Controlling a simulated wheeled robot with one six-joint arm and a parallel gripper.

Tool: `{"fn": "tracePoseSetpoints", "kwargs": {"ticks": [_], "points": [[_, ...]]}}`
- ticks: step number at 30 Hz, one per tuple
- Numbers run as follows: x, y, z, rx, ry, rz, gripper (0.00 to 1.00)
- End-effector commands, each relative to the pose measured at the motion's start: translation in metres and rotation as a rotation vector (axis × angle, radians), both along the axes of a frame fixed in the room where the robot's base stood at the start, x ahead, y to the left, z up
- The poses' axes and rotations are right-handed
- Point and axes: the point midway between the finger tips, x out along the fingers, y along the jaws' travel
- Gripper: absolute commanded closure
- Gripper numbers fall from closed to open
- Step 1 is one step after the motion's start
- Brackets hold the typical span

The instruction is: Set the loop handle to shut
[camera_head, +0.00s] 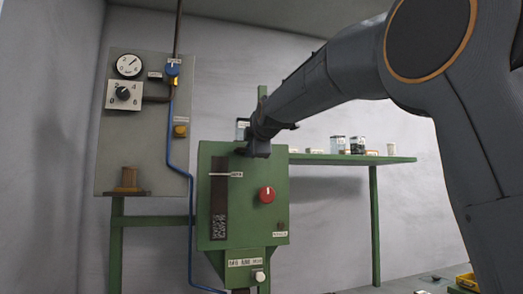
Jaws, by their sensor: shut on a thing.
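My gripper (256,152) is small and dark in the head view, at the top edge of the green machine box (247,215). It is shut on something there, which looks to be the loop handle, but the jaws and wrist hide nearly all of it. I cannot tell the handle's angle. On the box front, a dark vertical slot (219,213) has a thin pale pointer (219,174) across its upper part, beside a small white label (236,174).
A red knob (267,194) is on the box front, with a white knob (260,276) below. A grey panel (146,150) with a gauge (129,65) stands left, with a blue pipe (181,160) running down. A green shelf (390,160) with jars is behind right.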

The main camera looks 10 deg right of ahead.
Motion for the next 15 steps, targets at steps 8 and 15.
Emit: {"fn": "tracePoseSetpoints", "kwargs": {"ticks": [8,15], "points": [[0.0010,-0.0013,0.0024,0.002,-0.007,-0.002,0.71],[0.0006,-0.0012,0.0019,0.002,-0.006,-0.002,0.71]]}}
